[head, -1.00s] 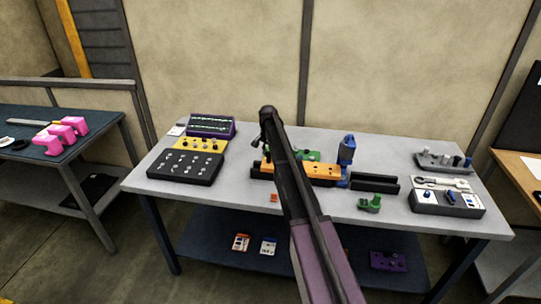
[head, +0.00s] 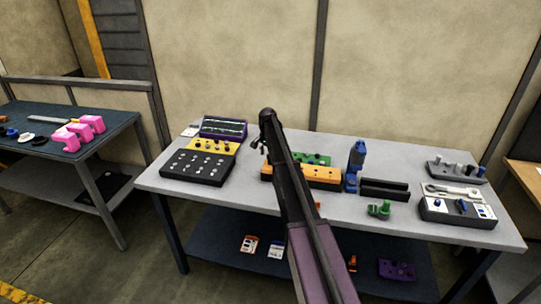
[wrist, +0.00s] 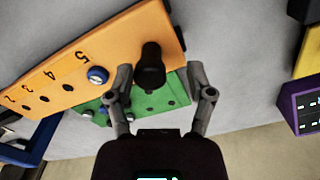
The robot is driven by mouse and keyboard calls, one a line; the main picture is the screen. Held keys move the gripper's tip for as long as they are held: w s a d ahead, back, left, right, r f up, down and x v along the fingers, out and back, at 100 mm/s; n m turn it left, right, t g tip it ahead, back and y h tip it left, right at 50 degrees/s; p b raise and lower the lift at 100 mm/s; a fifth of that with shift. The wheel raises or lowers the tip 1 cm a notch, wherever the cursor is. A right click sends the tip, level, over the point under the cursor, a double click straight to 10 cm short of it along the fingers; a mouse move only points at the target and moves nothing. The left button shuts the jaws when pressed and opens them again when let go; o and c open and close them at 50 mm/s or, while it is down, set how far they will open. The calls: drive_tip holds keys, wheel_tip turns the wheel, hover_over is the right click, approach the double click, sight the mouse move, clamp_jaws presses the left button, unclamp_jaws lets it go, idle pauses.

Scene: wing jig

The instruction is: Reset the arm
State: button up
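My arm (head: 290,190) reaches up over the grey table, its dark links crossing the middle of the head view. My gripper (wrist: 160,68) shows in the wrist view with its two fingers spread apart and nothing held between them. In that view a black knob (wrist: 151,66) at the end of the orange block (wrist: 70,75) shows between and beyond the fingertips; I cannot tell how far off it is. In the head view the gripper is small and dark beside the arm's top end, near the orange block (head: 322,177), partly hidden by my arm.
A green plate (wrist: 155,100) lies beside the orange block. A black panel (head: 197,167), yellow box (head: 211,146) and purple box (head: 224,128) stand left. A blue post (head: 356,163), black channel (head: 384,188) and green part (head: 380,210) stand right. Pink parts (head: 92,124) sit on another table.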

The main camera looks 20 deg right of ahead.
drive_tip(key=shift+s+d, duration=0.1)
drive_tip(key=shift+d, duration=0.15)
drive_tip(key=s+a+n, duration=0.3)
drive_tip(key=s+a, duration=0.2)
drive_tip(key=s, duration=0.9)
drive_tip(key=s+a+n, duration=0.4)
drive_tip(key=s+a, duration=0.1)
drive_tip(key=s, duration=1)
drive_tip(key=s+a+n, duration=0.3)
drive_tip(key=s+a, duration=0.2)
drive_tip(key=s, duration=0.9)
drive_tip(key=shift+s+a+n, duration=0.15)
drive_tip(key=shift+a+n, duration=0.1)
drive_tip(key=shift+n, duration=0.15)
